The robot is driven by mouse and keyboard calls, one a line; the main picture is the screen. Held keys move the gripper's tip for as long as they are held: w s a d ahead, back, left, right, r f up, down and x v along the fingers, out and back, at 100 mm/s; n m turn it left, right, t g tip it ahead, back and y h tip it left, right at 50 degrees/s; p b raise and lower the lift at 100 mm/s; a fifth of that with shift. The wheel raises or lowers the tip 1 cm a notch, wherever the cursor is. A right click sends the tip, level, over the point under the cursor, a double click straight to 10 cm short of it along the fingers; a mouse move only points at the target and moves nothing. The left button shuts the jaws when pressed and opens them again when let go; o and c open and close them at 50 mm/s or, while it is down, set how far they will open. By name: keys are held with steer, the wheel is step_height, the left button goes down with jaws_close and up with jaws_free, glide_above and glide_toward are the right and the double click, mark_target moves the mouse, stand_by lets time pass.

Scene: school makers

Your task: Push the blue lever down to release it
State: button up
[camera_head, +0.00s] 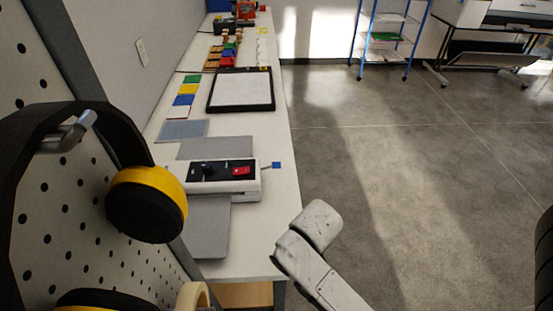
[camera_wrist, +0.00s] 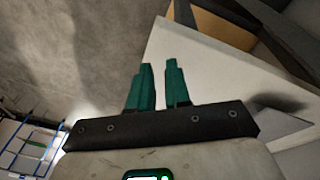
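The blue lever (camera_head: 276,165) is a small blue knob on a thin arm. It sticks out to the right from the end of a white machine (camera_head: 250,187) with a black panel, a dark knob and a red switch. The machine stands on the long white table, with the lever by the table's right edge. My gripper (camera_wrist: 158,65) has two green fingers, apart with nothing between them, in the wrist view. There it is over the floor and a white table corner. The lever is not seen in the wrist view. In the head view my pale arm is right of the table, below the lever, and the fingers do not show.
Grey sheets (camera_head: 208,230) lie beside the machine. A black-framed board (camera_head: 241,90) and coloured pieces are farther along the table (camera_head: 262,235). Yellow ear defenders (camera_head: 147,200) hang on a pegboard at left. Floor (camera_head: 390,160) at right is clear up to a blue rack (camera_head: 386,40).

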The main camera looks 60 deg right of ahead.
steer(key=w+d+r+m, duration=0.1)
steer(key=w+d+m, duration=0.1)
steer(key=d, duration=0.1)
steer(key=w+d+r+m+h, duration=0.1)
steer(key=w+d+m, duration=0.1)
steer(key=w+d, duration=0.1)
steer(key=w+d+m, duration=0.2)
steer(key=d, duration=0.1)
steer(key=shift+w+d+r+m+h, duration=0.25)
steer(key=shift+w+r+m+h, duration=0.05)
steer(key=shift+w+r+h, duration=0.1)
jaws_close()
steer(key=w+d+r+m+y+b, duration=0.1)
steer(key=w+d+r+m, duration=0.4)
steer(key=w+r+m, duration=0.2)
steer(key=w+d+r+m+g+y+b, duration=0.1)
steer(key=w+d+r+m+y, duration=0.1)
steer(key=w+d+r+m, duration=0.3)
steer(key=w+r+m, duration=0.3)
steer(key=r+m, duration=0.1)
steer(key=m, duration=0.1)
steer(key=shift+d, duration=0.4)
